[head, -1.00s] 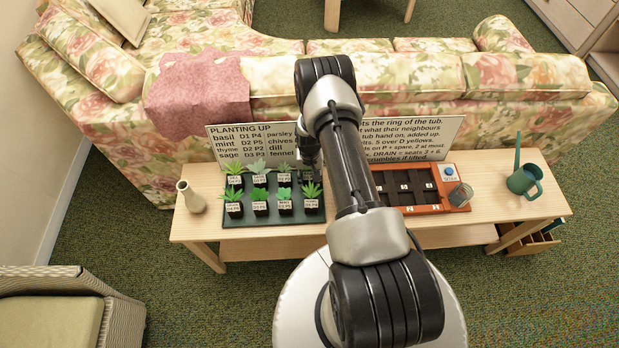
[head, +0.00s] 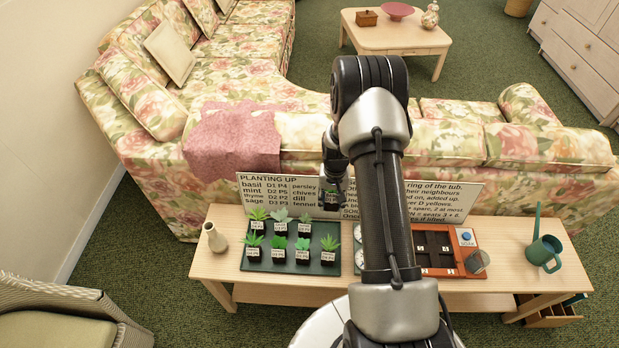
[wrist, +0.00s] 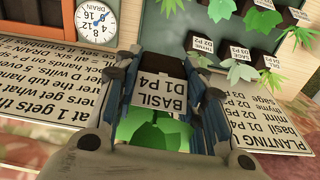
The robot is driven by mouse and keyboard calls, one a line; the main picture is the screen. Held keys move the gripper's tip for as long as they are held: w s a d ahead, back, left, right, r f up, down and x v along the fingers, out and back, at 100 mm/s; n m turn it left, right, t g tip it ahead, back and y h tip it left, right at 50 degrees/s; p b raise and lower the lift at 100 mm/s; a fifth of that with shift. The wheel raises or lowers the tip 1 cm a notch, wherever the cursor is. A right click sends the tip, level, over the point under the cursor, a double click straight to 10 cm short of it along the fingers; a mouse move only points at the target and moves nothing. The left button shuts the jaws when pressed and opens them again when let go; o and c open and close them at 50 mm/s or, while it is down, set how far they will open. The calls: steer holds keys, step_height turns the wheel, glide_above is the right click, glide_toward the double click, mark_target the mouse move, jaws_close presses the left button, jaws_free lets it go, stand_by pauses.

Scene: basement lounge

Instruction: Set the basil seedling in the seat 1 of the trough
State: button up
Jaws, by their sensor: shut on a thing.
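My gripper (head: 332,197) is shut on the basil seedling (wrist: 160,90), a dark pot with a white label reading "BASIL D1 P4" and green leaves, seen between the fingers in the wrist view. In the head view the gripper holds it above the back right of the green seedling tray (head: 290,266), in front of the sign board. The trough (head: 481,268) is an orange-red box with dark seats, to the right of the tray. My arm hides its left part; I cannot make out which seat is number 1.
Several other labelled seedlings (head: 281,254) stand in the tray. A sign board (head: 262,186) stands along the table's back edge. A drain dial (wrist: 96,20) is near the trough's left. A cream vase (head: 215,238) and a green watering can (head: 543,254) stand at the table's ends.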

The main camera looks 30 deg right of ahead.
steer(key=shift+a+r, duration=0.15)
steer(key=shift+r, duration=0.2)
